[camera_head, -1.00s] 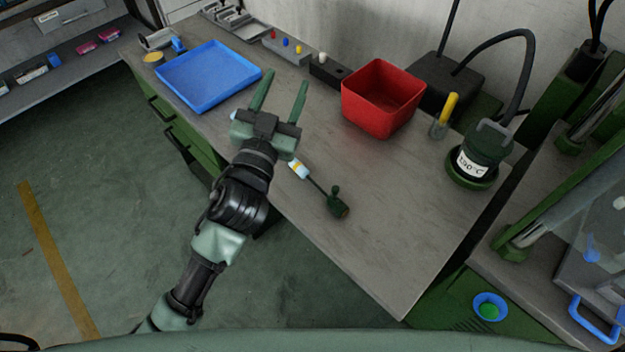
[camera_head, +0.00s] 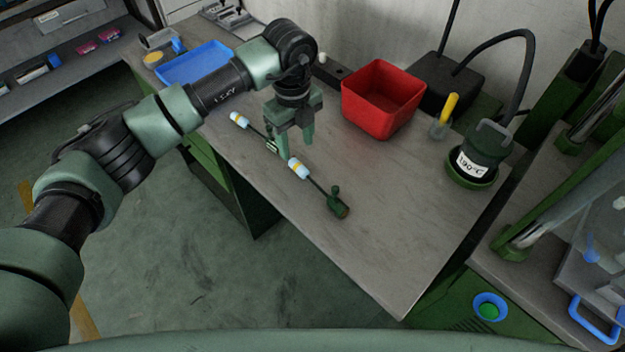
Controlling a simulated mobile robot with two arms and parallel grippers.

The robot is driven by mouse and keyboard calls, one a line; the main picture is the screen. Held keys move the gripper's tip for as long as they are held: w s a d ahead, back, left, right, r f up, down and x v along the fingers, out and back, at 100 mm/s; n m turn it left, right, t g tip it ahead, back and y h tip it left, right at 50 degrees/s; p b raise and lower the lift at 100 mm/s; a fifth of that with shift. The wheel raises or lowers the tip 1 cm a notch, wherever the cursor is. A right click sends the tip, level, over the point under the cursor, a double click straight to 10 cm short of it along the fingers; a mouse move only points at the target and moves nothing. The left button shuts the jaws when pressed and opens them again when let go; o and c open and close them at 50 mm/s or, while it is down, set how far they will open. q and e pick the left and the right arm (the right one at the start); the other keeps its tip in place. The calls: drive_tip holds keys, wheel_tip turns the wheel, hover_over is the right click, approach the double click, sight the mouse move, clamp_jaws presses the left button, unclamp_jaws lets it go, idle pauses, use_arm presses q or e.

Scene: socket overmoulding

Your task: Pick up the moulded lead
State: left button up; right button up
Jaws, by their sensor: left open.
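My left gripper (camera_head: 296,146) is open and points down over the bench, with its fingers beside the leads. A lead with a white-and-blue plug (camera_head: 299,168) and a dark green moulded body (camera_head: 338,205) lies on the bench, just in front of and to the right of the fingers. A second white-and-blue plug (camera_head: 239,119) with a dark cable lies to the left. Its cable runs to a small green part (camera_head: 272,147) next to the left finger. I cannot tell whether finger and part touch. My right gripper is not in view.
A blue tray (camera_head: 187,68), partly behind my arm, and a red bin (camera_head: 382,98) stand on the bench (camera_head: 390,215). A pot marked 190°C (camera_head: 483,158) and a yellow-handled tool (camera_head: 447,108) stand at right. The bench's front right is clear.

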sight(297, 163)
use_arm(q)
wheel_tip(297, 163, down, 6)
drive_tip(key=shift+w+a+f+p, duration=0.1)
drive_tip(key=shift+w+f+p, duration=0.05)
drive_tip(key=shift+p, duration=0.75)
drive_tip(key=shift+f, duration=0.65)
clamp_jaws()
